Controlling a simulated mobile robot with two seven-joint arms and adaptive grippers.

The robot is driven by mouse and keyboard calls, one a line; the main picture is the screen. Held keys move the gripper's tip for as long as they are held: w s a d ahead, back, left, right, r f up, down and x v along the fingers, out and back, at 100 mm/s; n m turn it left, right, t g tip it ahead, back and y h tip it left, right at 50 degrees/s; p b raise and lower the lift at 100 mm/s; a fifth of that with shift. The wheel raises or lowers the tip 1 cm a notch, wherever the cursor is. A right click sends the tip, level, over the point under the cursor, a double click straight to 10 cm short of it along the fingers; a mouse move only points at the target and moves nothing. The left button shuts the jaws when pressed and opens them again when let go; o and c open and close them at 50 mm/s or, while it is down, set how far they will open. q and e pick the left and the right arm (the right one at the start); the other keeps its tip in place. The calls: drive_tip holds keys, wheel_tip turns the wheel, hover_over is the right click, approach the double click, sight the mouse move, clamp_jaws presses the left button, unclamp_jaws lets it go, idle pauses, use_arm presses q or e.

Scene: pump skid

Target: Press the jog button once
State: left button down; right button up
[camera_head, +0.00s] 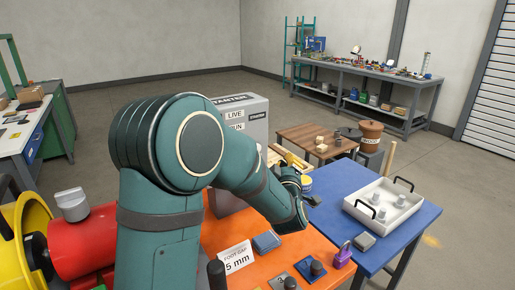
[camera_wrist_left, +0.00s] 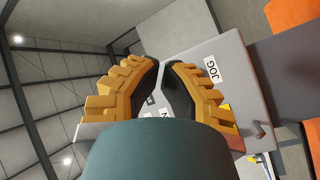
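The grey starter box (camera_head: 258,106) stands behind my left arm in the head view, with LIVE and RUN labels. My arm hides its lower part. In the left wrist view the grey box (camera_wrist_left: 232,48) fills the middle, tilted, with a JOG label (camera_wrist_left: 212,68) right of my fingers. I cannot make out the jog button; my fingers cover part of the panel. My left gripper (camera_wrist_left: 162,64) has its orange fingers drawn together at the tips, with nothing seen between them. In the head view the left gripper (camera_head: 290,180) is small and partly hidden by the wrist. My right gripper is out of view.
A blue table (camera_head: 415,222) with a white tray (camera_head: 357,212) stands to the right. A red and yellow machine (camera_head: 85,240) is at the left.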

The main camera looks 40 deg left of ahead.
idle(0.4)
use_arm(q)
drive_tip(key=w+a, duration=0.3)
drive_tip(key=a, duration=0.5)
drive_tip(key=shift+w, duration=0.2)
drive_tip(key=shift+a+b, duration=0.15)
drive_tip(key=shift+b, duration=0.25)
idle(1.0)
drive_tip(key=shift+w+a+b, duration=0.15)
drive_tip(key=shift+a+b, duration=0.1)
drive_tip(key=shift+b, duration=0.05)
